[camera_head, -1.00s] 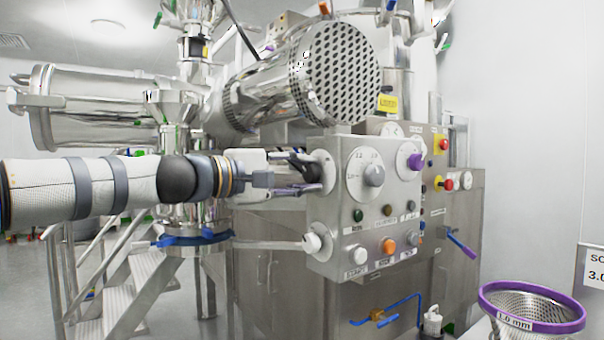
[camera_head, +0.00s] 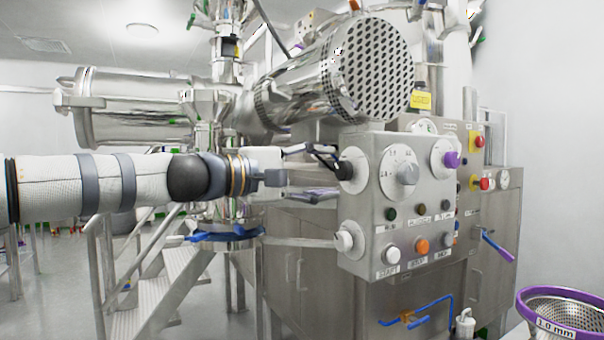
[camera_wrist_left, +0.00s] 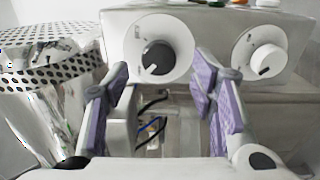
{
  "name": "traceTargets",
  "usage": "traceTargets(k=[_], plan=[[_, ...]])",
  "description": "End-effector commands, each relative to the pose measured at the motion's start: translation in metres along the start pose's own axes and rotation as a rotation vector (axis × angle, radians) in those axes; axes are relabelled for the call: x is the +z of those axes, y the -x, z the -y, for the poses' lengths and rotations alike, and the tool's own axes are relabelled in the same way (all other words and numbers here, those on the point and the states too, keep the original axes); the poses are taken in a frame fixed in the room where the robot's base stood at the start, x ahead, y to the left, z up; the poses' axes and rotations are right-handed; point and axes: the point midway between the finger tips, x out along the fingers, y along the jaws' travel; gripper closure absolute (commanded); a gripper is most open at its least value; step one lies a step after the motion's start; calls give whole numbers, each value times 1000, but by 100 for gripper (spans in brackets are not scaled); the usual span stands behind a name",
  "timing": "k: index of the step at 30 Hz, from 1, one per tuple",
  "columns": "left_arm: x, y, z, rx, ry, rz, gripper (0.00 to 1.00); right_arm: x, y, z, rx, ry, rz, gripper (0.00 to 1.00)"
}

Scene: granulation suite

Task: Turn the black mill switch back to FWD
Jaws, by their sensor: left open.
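The black mill switch (camera_head: 345,171) is a dark round knob on a pale round plate on the left side of the steel control box (camera_head: 362,226). In the left wrist view the black switch (camera_wrist_left: 157,57) sits on its white dial, its white pointer mark turned to the lower left. My left gripper (camera_head: 326,176) is open, its fingers pointing at the switch from the left. In the left wrist view its two purple-padded fingertips (camera_wrist_left: 161,82) lie apart below and to either side of the knob. I see no contact. The dial's lettering is unreadable. My right gripper is not in view.
A white knob (camera_wrist_left: 267,60) sits beside the switch on the same face. The box front carries a grey selector (camera_head: 405,174), a purple knob (camera_head: 451,160) and several buttons. A perforated steel drum (camera_head: 378,67) is above. A purple-rimmed sieve (camera_head: 566,294) stands at lower right.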

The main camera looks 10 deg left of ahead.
Motion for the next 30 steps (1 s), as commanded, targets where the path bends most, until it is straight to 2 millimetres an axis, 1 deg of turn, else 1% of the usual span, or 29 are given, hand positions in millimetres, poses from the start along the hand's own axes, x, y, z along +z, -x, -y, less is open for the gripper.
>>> traceTargets(k=[1, 3, 6, 9, 13, 20, 22, 23, 25, 26, 27, 29, 30], plan=[[-1, 16, -2, 3, 1, -2, 49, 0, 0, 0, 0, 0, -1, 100], [0, 36, -2, 4, 2, -1, 49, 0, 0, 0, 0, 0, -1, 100], [0, 60, -1, 3, 1, 0, 49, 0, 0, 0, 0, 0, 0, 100], [0, 77, -1, 2, 0, -1, 49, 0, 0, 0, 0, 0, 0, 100], [0, 86, 0, 0, 0, 0, 49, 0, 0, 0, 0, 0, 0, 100], [0, 87, 0, 0, 1, 1, 49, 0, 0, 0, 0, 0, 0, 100], [0, 86, 4, -9, 2, 0, 49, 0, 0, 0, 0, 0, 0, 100], [1, 84, 12, -22, 4, 0, 49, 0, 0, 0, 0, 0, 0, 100], [3, 73, 46, -87, 10, -6, 49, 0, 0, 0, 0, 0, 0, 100], [5, 68, 69, -131, 14, -8, 49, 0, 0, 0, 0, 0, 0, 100], [8, 62, 105, -199, 17, -12, 49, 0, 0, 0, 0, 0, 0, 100], [16, 56, 165, -312, 18, -17, 49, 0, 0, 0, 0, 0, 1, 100], [23, 55, 205, -388, 17, -17, 49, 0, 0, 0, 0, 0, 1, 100]])
